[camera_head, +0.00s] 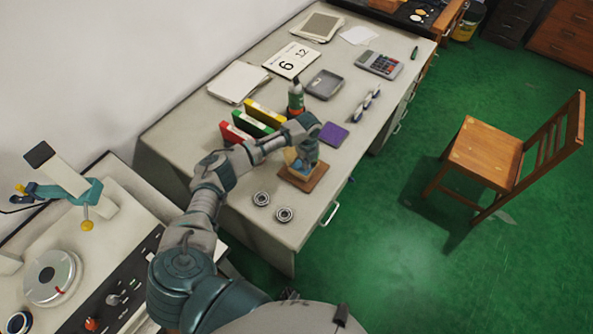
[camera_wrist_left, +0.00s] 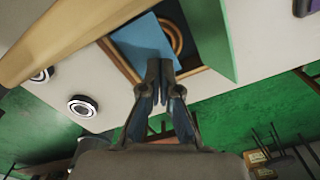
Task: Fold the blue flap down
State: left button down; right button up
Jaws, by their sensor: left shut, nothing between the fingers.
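The small box (camera_head: 293,171) sits on a brown board (camera_head: 315,181) near the desk's front edge, mostly covered by my left gripper (camera_head: 305,164) in the head view. In the left wrist view the blue flap (camera_wrist_left: 143,38) reaches over part of the box opening, with a tan ring (camera_wrist_left: 174,36) partly showing beside it. A tan flap (camera_wrist_left: 70,40) stands to the left and a green flap (camera_wrist_left: 213,35) to the right. My left gripper (camera_wrist_left: 160,66) is shut and empty, its fingertips at the blue flap's lower edge; I cannot tell whether they touch. My right gripper is out of view.
Two bearing rings (camera_head: 261,198) (camera_head: 285,214) lie on the desk left of and below the box. A wooden chair (camera_head: 485,150) is to the right.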

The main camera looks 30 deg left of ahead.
pick_arm(q)
jog(key=shift+r+p, duration=0.8)
jog(key=shift+r, duration=0.1)
jog(key=shift+r+p, duration=0.7)
jog(key=shift+r, duration=0.1)
notch_tip(320, 180, up, 5)
jog(key=p, duration=0.4)
jog(key=shift+f, duration=0.2)
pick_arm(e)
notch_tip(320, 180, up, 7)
pick_arm(q)
jog(key=shift+d, duration=0.1)
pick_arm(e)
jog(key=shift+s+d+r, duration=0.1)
